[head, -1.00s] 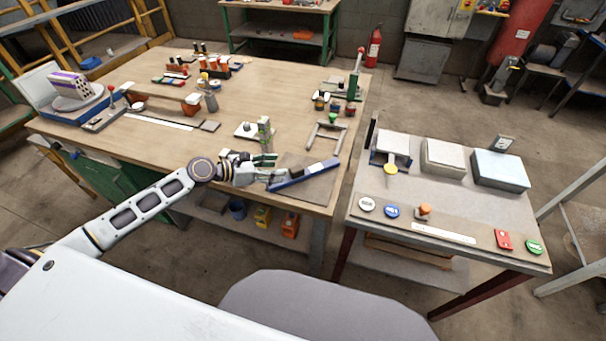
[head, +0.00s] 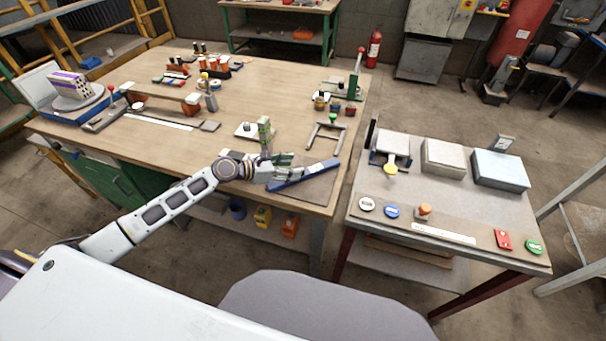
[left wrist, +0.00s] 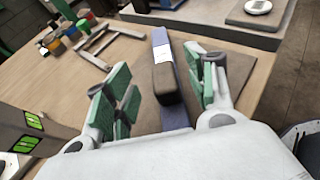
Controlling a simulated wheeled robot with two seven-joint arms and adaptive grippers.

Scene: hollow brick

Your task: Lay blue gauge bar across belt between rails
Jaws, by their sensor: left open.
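The blue gauge bar (head: 312,173) lies on a dark mat (head: 318,187) at the near right corner of the wooden bench. In the left wrist view the blue bar (left wrist: 160,39) runs away from me, with a pale label and a dark grip block (left wrist: 166,84) on top. My left gripper (head: 283,168) is over the bar's near part. In the left wrist view its green-padded fingers (left wrist: 165,86) are open, one on each side of the grip block, with gaps showing. My right gripper is out of view. I cannot tell which part is the belt with rails.
A green-marked upright block (head: 264,134) stands close behind the gripper. A grey metal frame (head: 327,135) with a green knob stands behind the bar. A separate table (head: 455,220) with buttons and boxes is at right, across a gap. The bench middle is fairly clear.

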